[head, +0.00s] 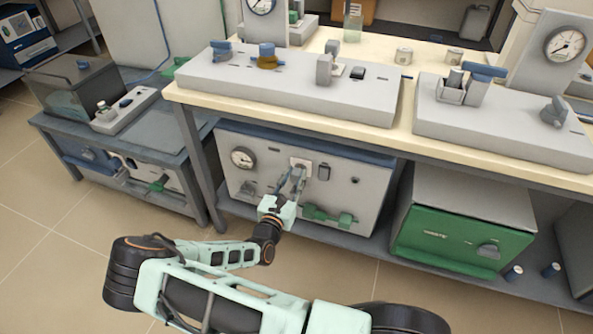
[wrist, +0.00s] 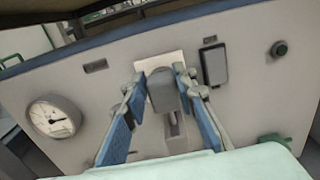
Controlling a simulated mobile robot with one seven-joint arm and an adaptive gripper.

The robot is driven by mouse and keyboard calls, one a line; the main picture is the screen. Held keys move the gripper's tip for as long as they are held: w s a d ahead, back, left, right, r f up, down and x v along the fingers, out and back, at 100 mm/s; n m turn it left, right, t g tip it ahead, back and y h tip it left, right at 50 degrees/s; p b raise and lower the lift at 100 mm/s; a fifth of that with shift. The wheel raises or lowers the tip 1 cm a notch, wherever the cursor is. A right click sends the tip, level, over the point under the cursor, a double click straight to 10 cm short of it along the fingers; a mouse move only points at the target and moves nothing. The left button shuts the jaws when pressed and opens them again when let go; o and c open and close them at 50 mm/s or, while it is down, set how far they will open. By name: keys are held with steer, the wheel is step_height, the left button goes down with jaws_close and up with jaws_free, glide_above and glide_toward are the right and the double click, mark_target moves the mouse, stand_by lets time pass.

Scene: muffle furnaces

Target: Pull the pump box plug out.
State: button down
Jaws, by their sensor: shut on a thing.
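The pump box (head: 342,197) is a pale grey box with a blue top edge on the lower shelf under the bench. Its front also fills the wrist view (wrist: 240,100). The plug (wrist: 163,92) is a grey block at a white socket plate (wrist: 160,60) in the middle of that front. My gripper (head: 297,175) reaches the socket area from the front. In the wrist view, its blue-padded fingers (wrist: 166,88) stand on both sides of the plug, shut on it. The plug appears to be at the plate; its prongs are hidden.
A round gauge (head: 243,157) is left of the socket and a green valve (head: 328,216) is below right. A green-fronted box (head: 450,240) stands to the right. The bench top (head: 420,150) overhangs the pump box. The floor (head: 60,260) is open at left.

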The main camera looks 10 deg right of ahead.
steer(key=shift+p+v, duration=0.3)
steer(key=shift+v, duration=0.5)
steer(key=shift+s+f, duration=0.1)
steer(key=shift+s, duration=0.1)
steer(key=c, duration=1.6)
jaws_free()
steer(key=shift+a, duration=0.1)
steer(key=v, duration=1.2)
